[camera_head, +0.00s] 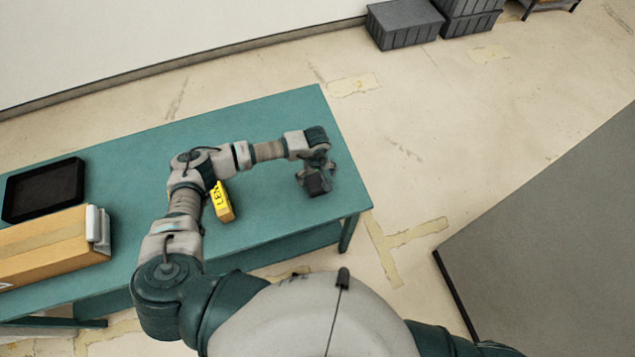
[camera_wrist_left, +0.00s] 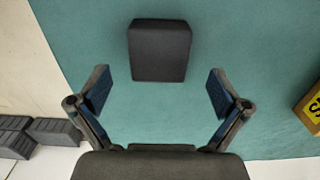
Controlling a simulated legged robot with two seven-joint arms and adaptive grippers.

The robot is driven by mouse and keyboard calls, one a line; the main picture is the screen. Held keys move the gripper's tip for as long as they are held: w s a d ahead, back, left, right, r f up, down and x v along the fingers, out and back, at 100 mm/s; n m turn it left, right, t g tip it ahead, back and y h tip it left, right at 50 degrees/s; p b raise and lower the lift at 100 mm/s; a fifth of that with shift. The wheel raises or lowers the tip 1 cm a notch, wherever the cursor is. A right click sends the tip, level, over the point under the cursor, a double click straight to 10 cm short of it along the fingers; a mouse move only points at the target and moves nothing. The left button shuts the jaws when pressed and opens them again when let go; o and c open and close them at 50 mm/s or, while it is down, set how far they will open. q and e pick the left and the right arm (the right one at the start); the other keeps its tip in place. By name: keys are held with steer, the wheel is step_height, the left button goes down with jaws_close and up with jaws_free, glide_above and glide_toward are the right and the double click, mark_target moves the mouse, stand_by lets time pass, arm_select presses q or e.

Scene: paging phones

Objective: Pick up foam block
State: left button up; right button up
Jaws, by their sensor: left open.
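The foam block (camera_wrist_left: 160,50) is a dark grey block lying on the teal table (camera_wrist_left: 90,25). In the left wrist view it is at the top centre, ahead of and between the fingers of my left gripper (camera_wrist_left: 159,93). The fingers are spread wide and touch nothing. In the head view my left gripper (camera_head: 317,176) is over the right part of the table, and the dark block (camera_head: 319,184) shows at its fingers, partly covered. My right gripper is not in view.
A yellow labelled box (camera_head: 222,203) stands on the table beside my left arm. A black tray (camera_head: 44,190) and a cardboard box (camera_head: 45,248) with a pale device on its end are at the left. Grey crates (camera_head: 405,23) stand on the floor at the back.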

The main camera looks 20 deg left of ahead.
mark_target(317, 181)
arm_select(q)
steer(key=shift+s+f, duration=0.15)
steer(key=shift+f, duration=0.25)
steer(key=f, duration=0.3)
steer(key=f+p, duration=0.1)
steer(key=shift+w+f, duration=0.2)
steer(key=shift+w, duration=0.05)
steer(key=c, duration=1)
